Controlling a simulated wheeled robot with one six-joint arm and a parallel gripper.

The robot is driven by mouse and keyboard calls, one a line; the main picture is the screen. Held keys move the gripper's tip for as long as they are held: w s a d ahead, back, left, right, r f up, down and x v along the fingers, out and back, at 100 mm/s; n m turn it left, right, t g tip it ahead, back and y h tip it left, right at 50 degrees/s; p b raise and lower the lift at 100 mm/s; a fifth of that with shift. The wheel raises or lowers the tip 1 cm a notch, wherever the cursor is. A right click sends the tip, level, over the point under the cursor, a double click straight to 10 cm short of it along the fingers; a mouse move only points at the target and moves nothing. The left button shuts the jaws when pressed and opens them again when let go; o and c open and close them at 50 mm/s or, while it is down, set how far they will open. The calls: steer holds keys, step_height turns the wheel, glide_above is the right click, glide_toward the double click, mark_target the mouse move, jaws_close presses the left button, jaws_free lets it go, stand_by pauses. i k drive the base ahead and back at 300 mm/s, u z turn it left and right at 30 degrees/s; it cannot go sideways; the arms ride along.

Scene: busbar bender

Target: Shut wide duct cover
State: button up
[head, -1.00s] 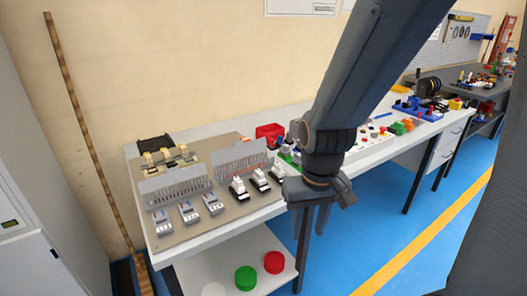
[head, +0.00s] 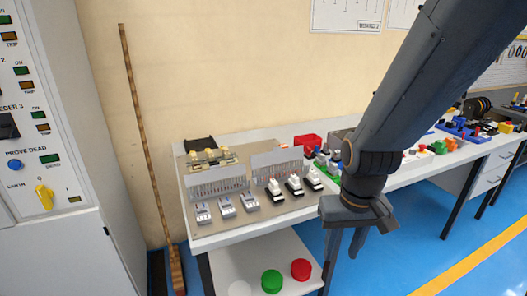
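A brown mounting board (head: 240,210) lies on the white bench and carries two grey slotted wire ducts. The left duct (head: 216,183) stands behind three grey modules, and the right duct (head: 278,167) stands behind three black-and-white modules. The left one looks a little longer. Each shows an upright slotted face with a pale panel above it; at this size I cannot tell how each cover sits or which duct is the wide one. My gripper (head: 345,240) hangs in front of the bench, right of the board, fingers down and apart, with nothing visible between them.
A grey cabinet (head: 60,240) with knobs and lamps stands at the left. A red bin (head: 307,142) and small coloured parts sit right of the board. Red, green and white round items lie on the lower shelf (head: 250,262). Blue floor is open in front.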

mark_target(279, 156)
steer(key=u, duration=0.2)
steer(key=i, duration=1)
